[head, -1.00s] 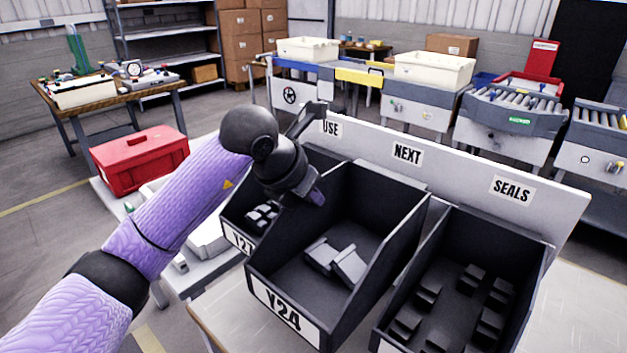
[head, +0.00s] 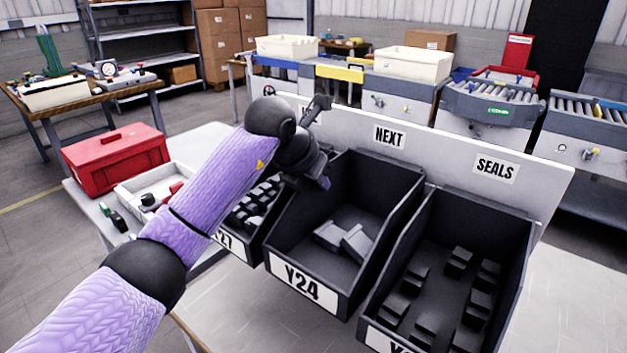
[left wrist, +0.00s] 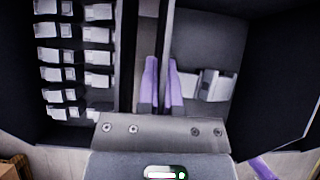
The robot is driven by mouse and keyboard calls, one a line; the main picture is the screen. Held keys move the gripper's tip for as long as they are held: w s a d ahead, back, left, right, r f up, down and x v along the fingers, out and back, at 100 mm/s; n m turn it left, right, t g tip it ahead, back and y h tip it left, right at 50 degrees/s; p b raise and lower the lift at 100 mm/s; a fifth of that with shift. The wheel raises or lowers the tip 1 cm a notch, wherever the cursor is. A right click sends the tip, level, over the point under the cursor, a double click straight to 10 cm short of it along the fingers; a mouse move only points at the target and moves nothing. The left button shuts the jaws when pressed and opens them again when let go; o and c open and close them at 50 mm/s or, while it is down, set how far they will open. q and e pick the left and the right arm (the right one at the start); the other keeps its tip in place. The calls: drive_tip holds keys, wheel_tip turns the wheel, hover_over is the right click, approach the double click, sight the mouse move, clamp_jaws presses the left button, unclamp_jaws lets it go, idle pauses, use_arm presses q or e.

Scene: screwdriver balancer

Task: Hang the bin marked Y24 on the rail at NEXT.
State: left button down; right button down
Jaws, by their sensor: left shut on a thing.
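The black bin marked Y24 (head: 303,283) holds a few grey blocks. It is upright between its two neighbours, with its back close to the white rail (head: 440,160) below the NEXT label (head: 389,137). I cannot tell whether its back is hooked on the rail. My left gripper (head: 322,181) is shut on the left side wall of this bin, near the back. In the left wrist view the purple fingers (left wrist: 161,85) stand at that wall, with the bin's blocks (left wrist: 212,86) to the right. My right gripper is not in view.
A bin marked Y27 (head: 229,241) with grey blocks stands close on the left, partly behind my arm. Another bin (head: 445,292) with several dark blocks stands close on the right under SEALS (head: 495,169). A red toolbox (head: 115,158) is at left.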

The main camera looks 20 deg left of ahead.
use_arm(q)
drive_tip(key=shift+f, duration=0.4)
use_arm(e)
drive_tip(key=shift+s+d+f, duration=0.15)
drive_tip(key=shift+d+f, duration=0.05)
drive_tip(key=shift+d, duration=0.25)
use_arm(q)
drive_tip(key=shift+f, duration=0.25)
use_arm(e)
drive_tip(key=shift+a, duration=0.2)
use_arm(q)
drive_tip(key=c, duration=0.8)
unclamp_jaws()
drive_tip(key=shift+o, duration=0.4)
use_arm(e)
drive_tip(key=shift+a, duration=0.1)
